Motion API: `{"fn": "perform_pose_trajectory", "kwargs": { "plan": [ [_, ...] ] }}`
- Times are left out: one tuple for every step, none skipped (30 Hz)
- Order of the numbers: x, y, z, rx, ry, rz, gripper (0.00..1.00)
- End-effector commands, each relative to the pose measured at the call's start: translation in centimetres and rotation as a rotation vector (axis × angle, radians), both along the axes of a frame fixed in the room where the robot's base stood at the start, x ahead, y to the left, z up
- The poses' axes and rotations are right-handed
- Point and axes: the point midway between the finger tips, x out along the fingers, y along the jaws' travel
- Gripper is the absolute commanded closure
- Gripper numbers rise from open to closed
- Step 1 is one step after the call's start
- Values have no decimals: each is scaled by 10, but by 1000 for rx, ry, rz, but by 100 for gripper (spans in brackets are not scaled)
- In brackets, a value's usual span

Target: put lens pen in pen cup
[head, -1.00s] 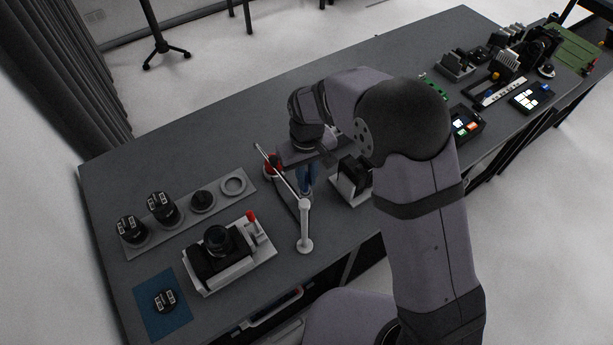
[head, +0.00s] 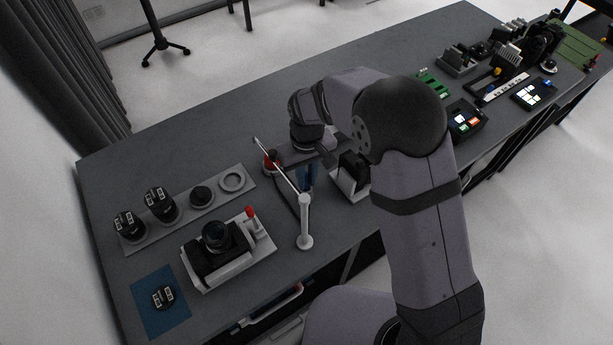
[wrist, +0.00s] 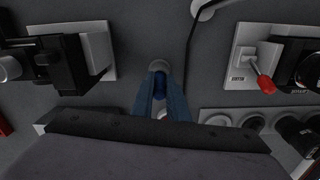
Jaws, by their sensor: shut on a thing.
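My gripper (wrist: 160,98) points down with its blue fingers close together around a small dark blue piece (wrist: 160,84), which looks like part of the lens pen. The fingers also show in the head view (head: 307,177), behind the thin white post, with their tips partly hidden. A grey rounded thing (wrist: 158,66) shows at the fingertips in the wrist view. I cannot tell whether it is the pen cup's rim or an end of the pen. How far the pen stands above or inside a cup is hidden.
A white post (head: 305,222) with a slanted arm stands close to my gripper. A red object (head: 270,160) is just left of it. A camera on a white stand (head: 222,250), a lens tray (head: 133,243) and a blue mat (head: 150,318) lie left. Bare table stretches behind.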

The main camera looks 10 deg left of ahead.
Motion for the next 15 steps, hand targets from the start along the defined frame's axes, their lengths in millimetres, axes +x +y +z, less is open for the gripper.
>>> {"fn": "perform_pose_trajectory", "kwargs": {
  "plan": [
    [0, 0, -2, 0, 0, 0, 100],
    [0, 0, -3, 0, 0, 0, 100],
    [0, 0, -4, 0, 0, 0, 100],
    [0, 0, -4, 0, 0, 0, 100],
    [0, 0, -5, 0, 0, 0, 100],
    [0, 0, -6, 0, 0, 0, 100],
    [0, 0, -7, 0, 0, 0, 100],
    [0, 0, -7, 0, 0, 0, 100],
    [0, 0, -8, 0, 0, 0, 100],
    [0, 0, -9, 0, 0, 0, 100],
    [0, 0, -10, 0, 0, 0, 100],
    [0, 0, -10, 0, 0, 0, 100],
    [0, 0, -11, 0, 0, 0, 100],
    [0, 0, -12, 0, 0, 0, 100],
    [0, 0, -13, 0, 0, 0, 100]
  ]
}}
